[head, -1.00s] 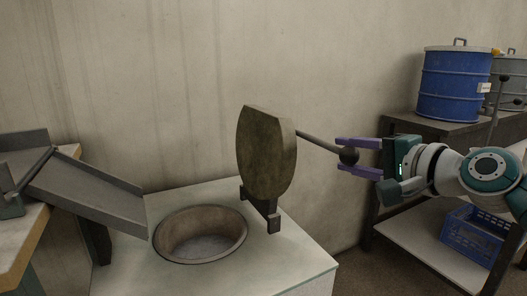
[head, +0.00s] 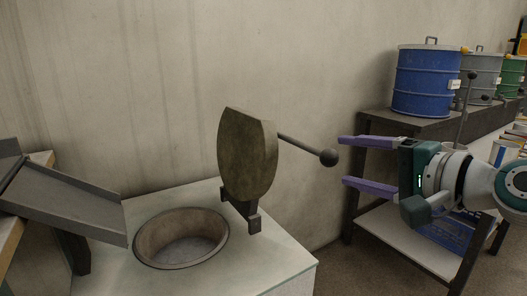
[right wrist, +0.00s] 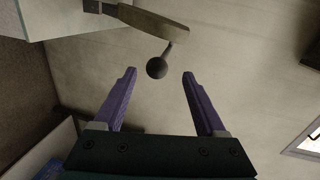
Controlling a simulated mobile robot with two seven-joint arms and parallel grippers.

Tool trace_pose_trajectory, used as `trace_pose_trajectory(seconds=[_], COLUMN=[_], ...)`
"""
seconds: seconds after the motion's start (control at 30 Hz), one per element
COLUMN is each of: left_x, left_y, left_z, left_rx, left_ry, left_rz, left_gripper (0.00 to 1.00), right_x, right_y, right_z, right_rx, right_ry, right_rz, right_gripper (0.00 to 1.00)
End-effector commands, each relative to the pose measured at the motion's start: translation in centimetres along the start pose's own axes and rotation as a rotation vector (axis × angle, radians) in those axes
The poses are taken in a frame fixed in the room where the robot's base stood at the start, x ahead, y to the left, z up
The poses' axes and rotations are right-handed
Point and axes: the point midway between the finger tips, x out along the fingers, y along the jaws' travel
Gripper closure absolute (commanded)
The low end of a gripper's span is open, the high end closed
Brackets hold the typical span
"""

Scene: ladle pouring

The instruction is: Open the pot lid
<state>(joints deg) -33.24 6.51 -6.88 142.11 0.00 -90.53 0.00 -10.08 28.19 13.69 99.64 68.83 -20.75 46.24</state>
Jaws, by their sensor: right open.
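The pot lid (head: 247,155) is a thick round brown-grey plate standing upright on its hinge at the right of the pot opening. The pot (head: 182,238) is a round sunken basin in a pale counter, uncovered. The lid's rod handle (head: 300,144) points right and ends in a dark ball knob (head: 328,157). My right gripper (head: 341,162) is open with purple fingers, just right of the knob and apart from it. In the right wrist view the knob (right wrist: 157,68) is ahead of the open fingers (right wrist: 158,76), with nothing between them. My left gripper is out of view.
A grey metal chute (head: 65,205) slopes down toward the pot from the left. Behind my right arm is a shelf (head: 425,122) with a blue drum (head: 428,82) and other drums. The wall (head: 140,90) is close behind the counter (head: 268,262).

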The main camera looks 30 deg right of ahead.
Motion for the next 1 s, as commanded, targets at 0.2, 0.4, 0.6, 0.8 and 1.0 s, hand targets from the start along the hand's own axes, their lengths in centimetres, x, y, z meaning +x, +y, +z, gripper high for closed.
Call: trace_pose_trajectory(seconds=[0.2,0.4,0.6,0.8,1.0], left_x=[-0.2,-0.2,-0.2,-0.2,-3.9], left_y=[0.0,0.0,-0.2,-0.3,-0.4], left_z=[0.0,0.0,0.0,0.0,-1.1], left_rx=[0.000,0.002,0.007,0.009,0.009], left_ry=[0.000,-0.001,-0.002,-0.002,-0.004], left_rz=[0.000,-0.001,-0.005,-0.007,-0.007], left_gripper=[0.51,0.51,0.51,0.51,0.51], right_x=[-2.7,-3.3,-3.2,-3.2,-4.5], right_y=[0.1,0.0,-0.1,-0.1,-1.3], right_z=[0.0,0.0,0.0,0.0,4.7], right_rx=[0.000,0.000,0.000,0.000,-0.175], right_ry=[-0.001,0.000,0.000,-0.001,-0.127], right_rz=[0.002,-0.001,-0.001,0.000,0.102], right_gripper=[0.27,0.27,0.27,0.27,0.27])
